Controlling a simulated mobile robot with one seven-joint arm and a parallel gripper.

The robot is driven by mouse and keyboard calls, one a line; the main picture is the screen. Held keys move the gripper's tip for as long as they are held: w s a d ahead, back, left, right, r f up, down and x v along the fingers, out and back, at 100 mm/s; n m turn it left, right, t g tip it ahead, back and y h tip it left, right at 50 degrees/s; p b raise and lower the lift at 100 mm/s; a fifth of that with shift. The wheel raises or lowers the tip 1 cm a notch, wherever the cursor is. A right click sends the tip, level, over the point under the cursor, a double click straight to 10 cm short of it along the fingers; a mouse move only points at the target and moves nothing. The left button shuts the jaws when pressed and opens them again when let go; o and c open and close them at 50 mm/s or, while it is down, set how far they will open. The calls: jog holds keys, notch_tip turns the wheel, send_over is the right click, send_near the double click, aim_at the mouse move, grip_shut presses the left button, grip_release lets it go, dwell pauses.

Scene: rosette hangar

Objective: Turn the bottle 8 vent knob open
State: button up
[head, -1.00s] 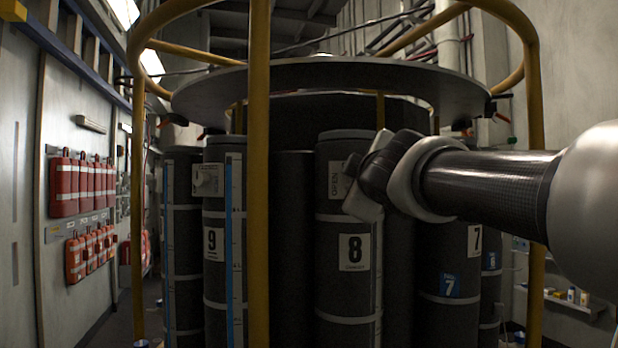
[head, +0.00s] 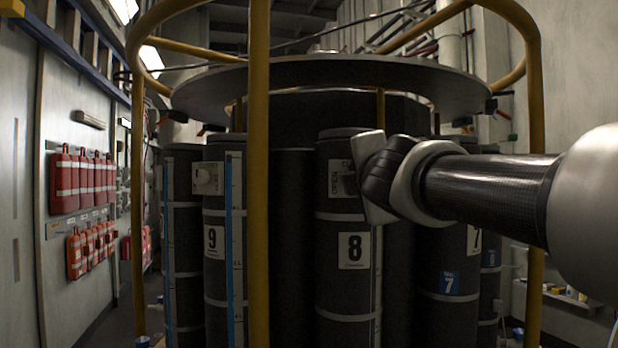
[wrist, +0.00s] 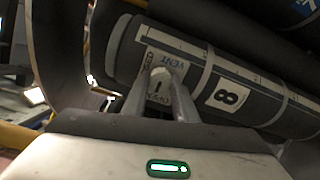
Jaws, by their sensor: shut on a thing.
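Bottle 8 (head: 345,285) is a dark upright cylinder with a black-on-white 8 label, in the middle of the head view. It also shows in the wrist view (wrist: 262,98), lying aslant there. Its vent knob (wrist: 159,84) is a small pale knob on a white plate (wrist: 182,66) marked VENT, with OPEN and CLOSED wording partly covered. My gripper (wrist: 160,92) is shut on the knob, one finger on each side. In the head view my gripper's housing hides most of the knob, and part of the plate (head: 336,180) shows to its left.
Bottle 9 (head: 213,265) stands to the left with its own pale knob (head: 207,180), and bottle 7 (head: 448,300) to the right. A yellow post (head: 258,230) stands in front of the rosette, left of bottle 8. A round metal plate (head: 330,75) hangs above the bottles.

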dwell(0.5)
jog(key=o, duration=1.1)
jog(key=shift+c, duration=0.2)
jog(key=s+p, duration=0.1)
jog(key=s, duration=1.6)
jog(key=shift+s, duration=0.2)
jog(key=s+d+f+m+g+h+p, duration=0.1)
jog(key=d+f+m+g+p, duration=0.2)
jog(key=f+m, duration=0.45)
jog(key=s+d+f+m+g+h+p, duration=0.15)
jog(key=f+m+g, duration=0.3)
jog(key=f, duration=0.65)
jog(key=s+a+f+m+g+y+p, duration=0.1)
jog(key=s+f+m+g+y, duration=0.1)
jog(key=s+f+m+g, duration=0.3)
jog(key=s+f+m, duration=0.3)
jog(key=s+f, duration=0.1)
jog(key=f, duration=0.3)
jog(key=shift+a+m, duration=0.15)
jog(key=shift+m, duration=0.15)
